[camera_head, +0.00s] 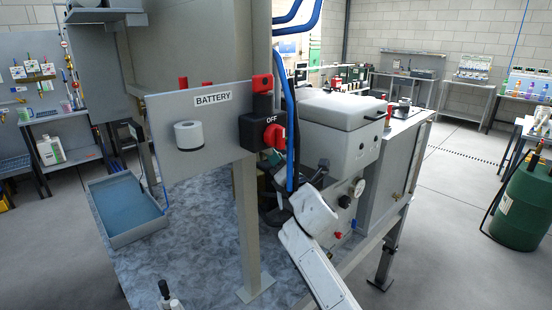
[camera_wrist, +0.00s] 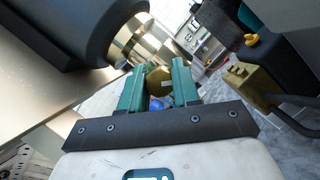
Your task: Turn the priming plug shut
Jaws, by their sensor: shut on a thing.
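In the wrist view, the green fingers of my gripper (camera_wrist: 158,84) are closed on a small brass-coloured piece, which I take to be the priming plug (camera_wrist: 158,76). Its far side is hidden, and I cannot tell how far it is turned. Brass and silvery rings (camera_wrist: 132,40) of a fitting stand just beyond and left of the fingertips. The fingertips and the plug cannot be made out there.
A dark rounded housing (camera_wrist: 65,30) is close on the left in the wrist view; a brass-coloured block (camera_wrist: 245,88) with a cable is right. In the head view, a grey post (camera_head: 247,220), blue hose (camera_head: 290,130), BATTERY panel (camera_head: 168,125) and grey cabinet (camera_head: 345,150) crowd the arm.

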